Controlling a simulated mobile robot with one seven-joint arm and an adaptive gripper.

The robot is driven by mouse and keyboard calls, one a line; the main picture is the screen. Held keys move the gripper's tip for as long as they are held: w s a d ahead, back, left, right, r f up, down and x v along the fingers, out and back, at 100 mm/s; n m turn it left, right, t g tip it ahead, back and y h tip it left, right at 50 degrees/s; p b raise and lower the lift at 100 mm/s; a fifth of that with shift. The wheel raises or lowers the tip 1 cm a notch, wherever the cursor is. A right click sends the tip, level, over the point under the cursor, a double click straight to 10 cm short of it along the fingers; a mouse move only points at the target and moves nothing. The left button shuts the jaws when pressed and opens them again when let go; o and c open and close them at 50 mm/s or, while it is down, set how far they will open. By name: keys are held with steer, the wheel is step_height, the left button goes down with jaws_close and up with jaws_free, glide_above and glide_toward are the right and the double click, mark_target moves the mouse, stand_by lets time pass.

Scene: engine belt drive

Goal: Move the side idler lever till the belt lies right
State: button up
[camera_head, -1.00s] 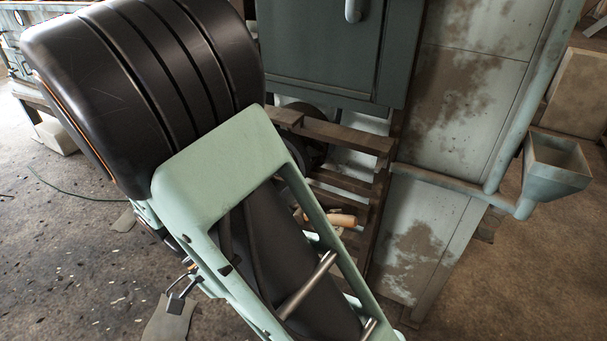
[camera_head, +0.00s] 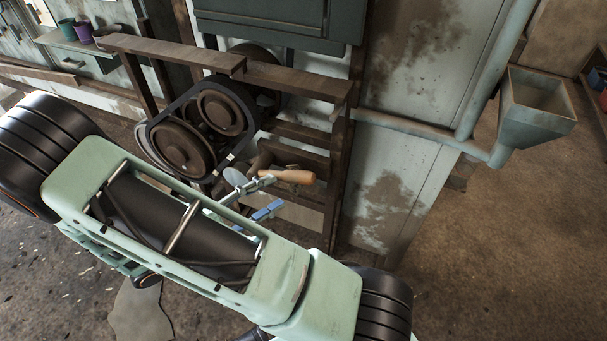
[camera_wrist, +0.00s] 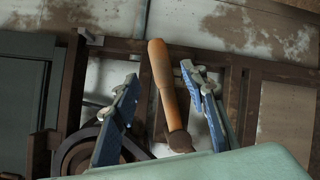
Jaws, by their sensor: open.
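The side idler lever has an orange wooden handle (camera_head: 287,176) that sticks out to the right in front of the frame, below and right of the belt. A dark belt (camera_head: 149,128) loops around round brown pulleys (camera_head: 222,111); I cannot tell whether it is seated on every rim. My gripper (camera_head: 267,210) shows blue fingers just below the handle. In the wrist view my gripper (camera_wrist: 160,74) is open, with the handle (camera_wrist: 162,75) between its blue fingers in the picture. No contact shows. Part of a pulley (camera_wrist: 78,153) shows at lower left. My arm hides the area below the belt.
A rusty brown frame (camera_head: 300,82) surrounds the drive, with an upright post right of the handle. A dark green cabinet (camera_head: 275,25) hangs above. A pipe and hopper (camera_head: 537,105) stand at the right. The floor at the right is clear.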

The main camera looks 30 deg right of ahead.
mark_target(295, 181)
steer(key=d, duration=0.3)
steer(key=d+b, duration=0.1)
steer(key=d, duration=0.2)
steer(key=w+d, duration=0.1)
steer(key=d, duration=0.2)
steer(key=shift+d, duration=0.1)
steer(key=shift+c, duration=0.3)
jaws_close()
